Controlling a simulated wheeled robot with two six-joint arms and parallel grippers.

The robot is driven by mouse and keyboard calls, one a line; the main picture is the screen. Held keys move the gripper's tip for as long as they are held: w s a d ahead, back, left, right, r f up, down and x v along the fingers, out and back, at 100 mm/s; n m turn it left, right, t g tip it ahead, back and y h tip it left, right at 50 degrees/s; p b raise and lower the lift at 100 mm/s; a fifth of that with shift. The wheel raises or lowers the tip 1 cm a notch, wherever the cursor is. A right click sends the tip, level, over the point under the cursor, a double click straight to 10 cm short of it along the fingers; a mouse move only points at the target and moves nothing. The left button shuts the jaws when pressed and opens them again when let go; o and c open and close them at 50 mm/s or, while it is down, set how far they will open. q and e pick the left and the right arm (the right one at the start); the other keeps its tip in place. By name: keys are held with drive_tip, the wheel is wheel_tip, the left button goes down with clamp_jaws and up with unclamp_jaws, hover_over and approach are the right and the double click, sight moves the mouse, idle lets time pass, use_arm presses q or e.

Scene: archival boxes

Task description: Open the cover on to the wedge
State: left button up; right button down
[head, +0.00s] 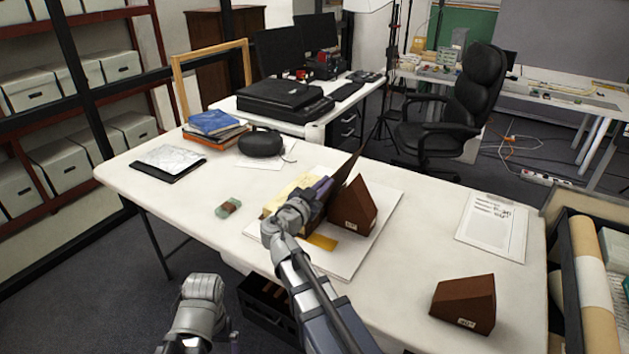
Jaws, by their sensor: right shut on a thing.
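An open book or folder with pale pages (290,193) lies on a white board (345,262) on the table. Its dark cover (347,168) stands raised at a steep angle. My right gripper (322,188) is shut at the cover's edge and partly hides the book. A brown wedge (352,208) with a white label stands just right of the cover; I cannot tell whether they touch. A second brown wedge (465,303) sits at the table's right front. My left gripper (235,342) is low at the bottom, off the table's front edge; its jaws are mostly hidden.
A yellow strip (322,242) lies on the board. A small green and brown item (228,208), a black case (261,143) and stacked books (214,126) are to the left. A written sheet (492,225) lies right. Rolls (590,285) stand at the right edge.

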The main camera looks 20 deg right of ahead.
drive_tip(key=shift+s+d+f+m, duration=0.35)
drive_tip(key=shift+s+d+m, duration=0.05)
drive_tip(key=shift+s+m, duration=0.1)
drive_tip(key=c, duration=1)
unclamp_jaws()
drive_tip(key=shift+v, duration=3.9)
